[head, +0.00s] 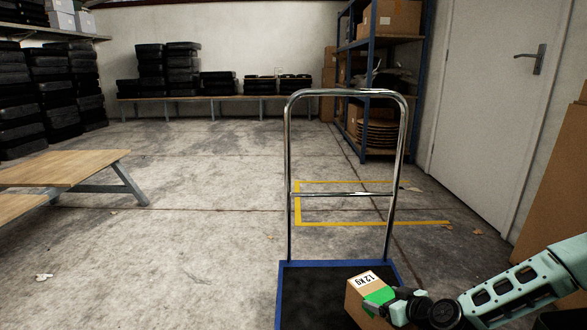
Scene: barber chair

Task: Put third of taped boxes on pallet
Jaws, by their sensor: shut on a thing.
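A small brown cardboard box (357,307) with a white label reading what looks like "12 kg" is at the lower right of the head view. A bright green patch shows on or against its right side; I cannot tell whether it is tape or part of my gripper. My gripper (384,302) is shut on this box from the right. The box appears over the dark deck of a blue-edged platform trolley (303,299); I cannot tell whether it touches the deck. No pallet is clearly in view.
The trolley's chrome handle (289,150) stands upright ahead. Yellow floor lines (343,223) lie behind it. A wooden bench (62,168) is at left, a blue shelf rack (371,85) and white door (485,100) at right.

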